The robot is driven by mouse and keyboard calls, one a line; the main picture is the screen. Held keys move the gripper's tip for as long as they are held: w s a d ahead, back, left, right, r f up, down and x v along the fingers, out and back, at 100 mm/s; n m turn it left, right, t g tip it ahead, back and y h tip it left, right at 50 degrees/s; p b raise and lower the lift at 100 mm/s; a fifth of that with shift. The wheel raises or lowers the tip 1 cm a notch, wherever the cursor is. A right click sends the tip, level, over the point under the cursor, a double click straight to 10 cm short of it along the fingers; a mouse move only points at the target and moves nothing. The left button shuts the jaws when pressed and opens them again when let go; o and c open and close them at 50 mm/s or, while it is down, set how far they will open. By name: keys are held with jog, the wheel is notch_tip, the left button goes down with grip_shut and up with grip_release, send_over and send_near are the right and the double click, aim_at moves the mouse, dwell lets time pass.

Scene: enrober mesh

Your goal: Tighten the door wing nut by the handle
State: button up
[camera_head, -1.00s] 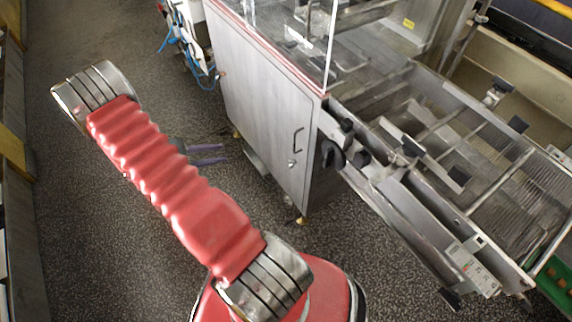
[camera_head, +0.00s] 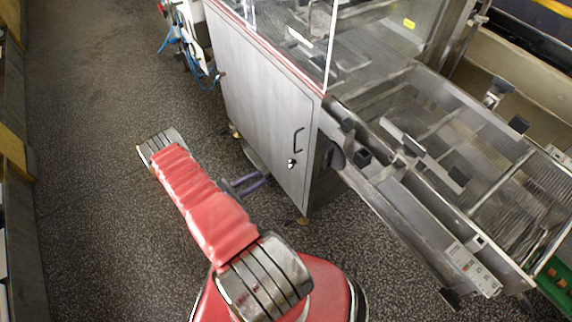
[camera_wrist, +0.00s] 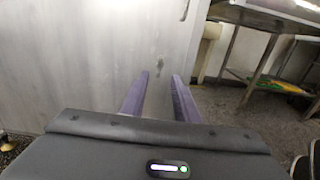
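The grey cabinet door (camera_head: 262,112) stands right of my arm and fills much of the wrist view (camera_wrist: 80,50). Its handle (camera_head: 298,139) is near the door's right edge and shows at the top of the wrist view (camera_wrist: 184,11). My gripper (camera_head: 265,178), with purple fingers, is near the door's lower part, left of and below the wing nut. In the wrist view my gripper (camera_wrist: 160,75) is open and empty.
The metal mesh conveyor (camera_head: 480,190) extends right of the cabinet, with black knobs (camera_head: 350,140) along its near side. Blue cables (camera_head: 170,38) hang behind the cabinet's left end. The speckled floor (camera_head: 90,190) on the left is clear.

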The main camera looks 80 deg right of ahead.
aim_at(289, 162)
jog(key=shift+s, duration=0.1)
dwell(0.3)
jog(key=x, duration=1.3)
jog(key=shift+s+d, duration=0.25)
jog(key=shift+d, duration=0.05)
grip_shut()
